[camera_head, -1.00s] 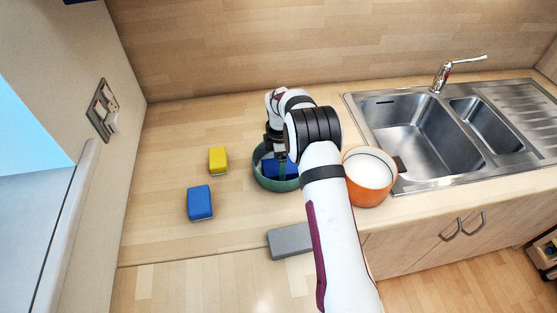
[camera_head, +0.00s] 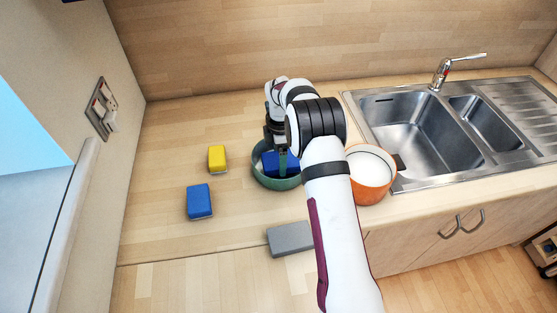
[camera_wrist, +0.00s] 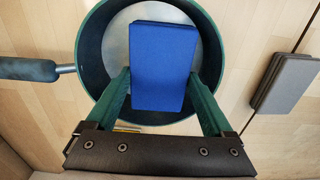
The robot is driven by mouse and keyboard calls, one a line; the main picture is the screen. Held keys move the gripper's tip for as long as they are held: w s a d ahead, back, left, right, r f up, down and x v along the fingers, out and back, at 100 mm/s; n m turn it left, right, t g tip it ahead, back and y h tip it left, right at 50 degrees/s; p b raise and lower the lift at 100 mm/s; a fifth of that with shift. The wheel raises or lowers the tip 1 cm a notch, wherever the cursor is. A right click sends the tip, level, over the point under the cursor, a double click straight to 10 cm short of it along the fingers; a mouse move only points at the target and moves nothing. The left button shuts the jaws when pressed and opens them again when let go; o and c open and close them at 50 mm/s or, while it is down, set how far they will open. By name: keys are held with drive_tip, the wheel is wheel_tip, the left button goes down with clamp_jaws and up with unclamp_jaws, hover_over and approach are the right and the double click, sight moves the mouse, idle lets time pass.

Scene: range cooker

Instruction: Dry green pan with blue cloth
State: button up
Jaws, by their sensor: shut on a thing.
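The green pan (camera_head: 275,183) stands on the wooden counter, left of the orange pot. In the wrist view its dark green rim (camera_wrist: 215,50) surrounds the blue cloth, and its handle points left. The blue cloth (camera_wrist: 165,65) is a folded rectangular block inside the pan. It also shows in the head view (camera_head: 270,163), partly hidden by my gripper. My gripper (camera_wrist: 160,85) points down into the pan, its two green fingers shut on the blue cloth, one at each side. I cannot tell whether the cloth touches the pan's bottom.
An orange pot (camera_head: 368,185) with a white inside stands close right of the pan, beside the sink (camera_head: 415,130). A yellow sponge (camera_head: 217,157) and a blue sponge (camera_head: 199,202) lie to the left. A grey block (camera_head: 289,238) lies in front. The left counter is mostly clear.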

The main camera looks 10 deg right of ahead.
drive_tip(key=shift+r, duration=2.8)
drive_tip(key=shift+w+r, duration=0.45)
drive_tip(key=shift+w, duration=0.15)
